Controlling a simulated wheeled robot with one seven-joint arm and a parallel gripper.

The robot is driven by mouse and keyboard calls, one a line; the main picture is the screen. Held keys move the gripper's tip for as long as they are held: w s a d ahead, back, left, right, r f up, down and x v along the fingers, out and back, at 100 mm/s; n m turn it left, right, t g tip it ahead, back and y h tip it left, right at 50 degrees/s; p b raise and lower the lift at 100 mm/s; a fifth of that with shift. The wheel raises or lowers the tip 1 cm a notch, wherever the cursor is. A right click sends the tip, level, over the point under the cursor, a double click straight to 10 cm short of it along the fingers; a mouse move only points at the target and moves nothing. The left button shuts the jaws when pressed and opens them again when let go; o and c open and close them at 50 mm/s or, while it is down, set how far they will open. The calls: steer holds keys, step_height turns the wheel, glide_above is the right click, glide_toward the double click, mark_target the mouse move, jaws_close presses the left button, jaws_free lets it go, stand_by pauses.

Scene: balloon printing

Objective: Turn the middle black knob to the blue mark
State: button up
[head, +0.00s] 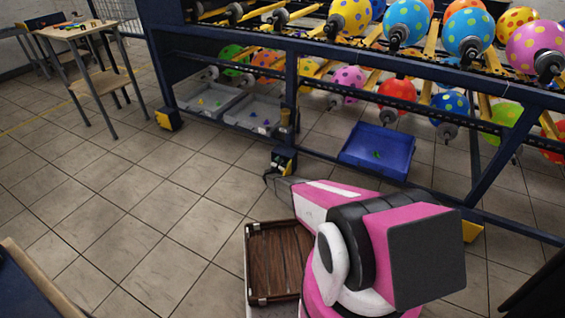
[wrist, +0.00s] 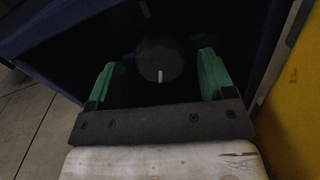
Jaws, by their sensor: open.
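A round black knob (wrist: 160,57) shows in the wrist view, set in a dark recess. Its white line (wrist: 160,75) is at the lower edge and points down in the picture. A small blue mark (wrist: 128,57) is just left of the knob. My gripper (wrist: 158,68) is open, with one green finger on each side of the knob. The gap to the fingers shows on both sides; I cannot tell how far in depth the fingertips are from it. Other knobs are not clear in the dark. In the head view my pink arm hides most of the gripper, and the knob cannot be made out.
A blue frame rack (head: 330,55) with rows of spotted balloons fills the back. A blue tray (head: 378,150) and grey trays (head: 252,112) sit low in it. A wooden crate (head: 280,260) is beside my arm. A table (head: 75,30) stands far left; the floor at left is free.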

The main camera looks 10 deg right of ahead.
steer(key=shift+w+d, duration=0.1)
steer(key=shift+d, duration=0.05)
steer(key=c, duration=0.9)
steer(key=shift+c, duration=0.2)
steer(key=shift+m, duration=1.6)
steer(key=o, duration=0.9)
steer(key=shift+o, duration=0.2)
